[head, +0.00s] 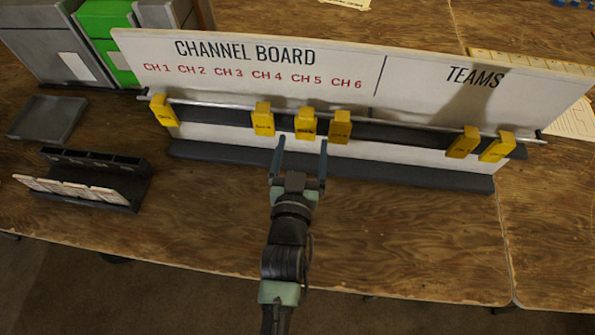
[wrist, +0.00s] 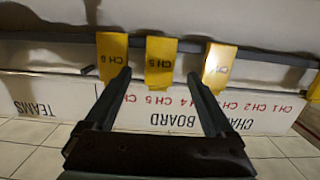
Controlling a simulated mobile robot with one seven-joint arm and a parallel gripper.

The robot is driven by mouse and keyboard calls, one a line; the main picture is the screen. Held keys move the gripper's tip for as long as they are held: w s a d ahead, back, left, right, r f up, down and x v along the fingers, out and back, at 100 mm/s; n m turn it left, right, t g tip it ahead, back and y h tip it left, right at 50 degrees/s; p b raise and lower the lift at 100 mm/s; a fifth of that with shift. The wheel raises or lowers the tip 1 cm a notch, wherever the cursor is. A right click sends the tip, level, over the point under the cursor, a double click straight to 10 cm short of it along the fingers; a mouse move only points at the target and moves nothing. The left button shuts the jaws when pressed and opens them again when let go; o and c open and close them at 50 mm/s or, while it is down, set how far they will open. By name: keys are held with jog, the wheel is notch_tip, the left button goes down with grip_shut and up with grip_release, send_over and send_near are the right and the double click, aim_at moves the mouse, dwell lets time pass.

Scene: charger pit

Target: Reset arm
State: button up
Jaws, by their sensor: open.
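My gripper (head: 301,147) is open, with its two fingers apart and nothing held between them. It reaches up the middle of the head view to just in front of the channel board (head: 245,52). The fingers point at yellow tags on the board's rail. In the wrist view, which shows the board upside down, the middle tag (wrist: 161,62) appears between the fingers and seems to read CH 5. A tag seeming to read CH 6 (wrist: 112,50) and another tag (wrist: 219,68) hang to either side. I cannot tell the exact gap between fingertips and tags.
More yellow tags hang at the rail's left (head: 163,110) and under TEAMS (head: 463,142). A dark rack with pale cards (head: 85,190), a grey tray (head: 47,118) and grey and green boxes (head: 105,40) stand at left. The wooden table (head: 400,235) is clear at front right.

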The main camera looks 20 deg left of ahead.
jog(key=f+v, duration=0.1)
jog(key=v, duration=0.6)
jog(key=shift+s+r, duration=0.3)
jog(key=shift+r, duration=0.25)
jog(key=shift+d, duration=0.1)
jog(key=w+d+r+m+t+h, duration=0.1)
jog(key=w+d+r+t, duration=0.15)
jog(key=r, duration=0.65)
jog(key=w+d+r+t, duration=0.1)
jog(key=w+r, duration=0.3)
jog(key=r, duration=0.5)
jog(key=w+d+r+m+t+h, duration=0.1)
jog(key=w+r+t, duration=0.15)
jog(key=r, duration=0.65)
jog(key=s+d+r+t+h, duration=0.1)
jog(key=s+d+r, duration=0.1)
jog(key=r, duration=0.8)
jog(key=s+d+r+t+p, duration=0.1)
jog(key=s+d+r+t, duration=0.1)
jog(key=r, duration=0.8)
jog(key=s+d+r+m+t+h+p, duration=0.1)
jog(key=s+r, duration=0.4)
jog(key=r, duration=0.6)
jog(key=d+t, duration=0.1)
jog(key=d, duration=0.1)
jog(key=shift+s+d+h, duration=0.15)
jog(key=shift+d+h, duration=0.15)
